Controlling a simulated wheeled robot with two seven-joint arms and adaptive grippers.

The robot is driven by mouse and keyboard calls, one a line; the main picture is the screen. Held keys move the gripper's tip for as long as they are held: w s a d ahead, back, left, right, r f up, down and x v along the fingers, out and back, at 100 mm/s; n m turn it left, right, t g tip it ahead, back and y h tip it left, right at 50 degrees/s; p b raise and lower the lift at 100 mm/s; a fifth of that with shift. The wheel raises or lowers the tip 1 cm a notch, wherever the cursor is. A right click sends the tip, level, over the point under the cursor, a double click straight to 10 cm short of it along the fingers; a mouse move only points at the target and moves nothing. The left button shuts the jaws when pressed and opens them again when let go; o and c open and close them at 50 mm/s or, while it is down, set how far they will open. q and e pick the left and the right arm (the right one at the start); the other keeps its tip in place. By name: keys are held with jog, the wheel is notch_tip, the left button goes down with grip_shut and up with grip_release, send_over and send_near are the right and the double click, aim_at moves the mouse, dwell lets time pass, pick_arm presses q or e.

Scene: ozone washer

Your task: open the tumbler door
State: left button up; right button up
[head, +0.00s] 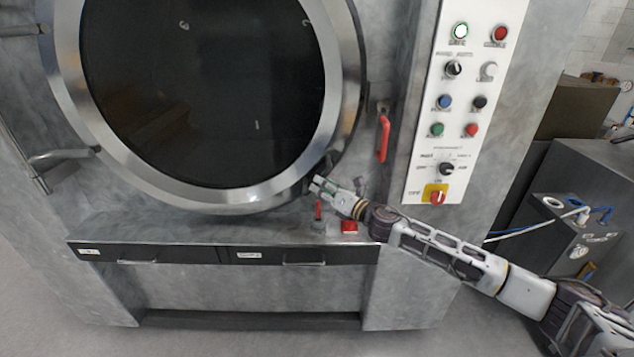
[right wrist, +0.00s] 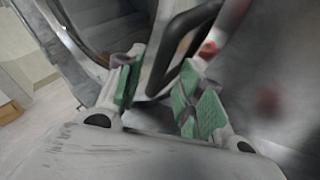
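The tumbler door (head: 205,205) is a large round dark window with a wide metal ring, and looks shut in the head view. My right gripper (head: 318,186) is at the lower right of the ring. In the right wrist view, its two green-padded fingers (right wrist: 155,95) are spread apart. A dark bar-like handle (right wrist: 180,45) shows just beyond and between the fingertips, and I cannot tell whether they touch it. The door's rim also shows in the right wrist view (right wrist: 95,50). My left gripper is not in view.
A red handle (head: 383,138) hangs right of the door. A white control panel (head: 465,100) with several buttons and knobs is further right. Drawers (head: 150,254) lie below the door. Hinge arms (head: 62,156) are at the left. A grey machine (head: 585,185) stands at the right.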

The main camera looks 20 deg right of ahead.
jog(key=shift+x, duration=1.65)
grip_shut()
